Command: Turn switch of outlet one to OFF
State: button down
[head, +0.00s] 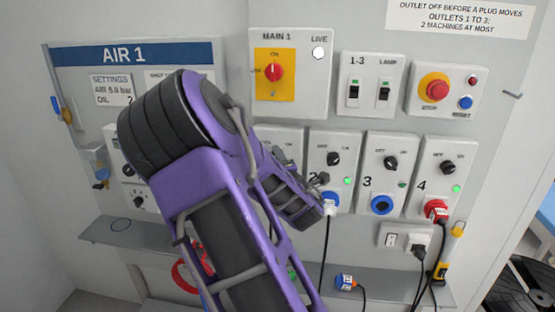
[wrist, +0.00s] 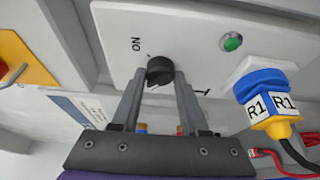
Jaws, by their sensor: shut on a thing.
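In the wrist view, my gripper (wrist: 161,78) has its two grey fingers closed on the sides of a black rotary switch (wrist: 160,66) on a white outlet panel (wrist: 185,25). An ON label is beside the switch; another label is partly hidden by the right finger. The switch's exact pointing is hard to tell. A green lamp (wrist: 231,42) is beside it and a blue plug marked R1 (wrist: 262,84) sits in the socket. In the head view my arm covers most of the first outlet panel (head: 285,138), hiding its switch.
Outlet two's switch (head: 333,158), outlet three (head: 381,204) and outlet four with a red plug (head: 436,209) are to the right. MAIN 1 (head: 273,73) and the STOP button (head: 434,86) are above. A grey shelf (head: 400,282) runs below, with hanging cables.

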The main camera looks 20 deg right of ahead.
jog(key=shift+c, duration=2.1)
grip_release()
jog(key=v, duration=0.7)
jog(key=shift+s, duration=0.3)
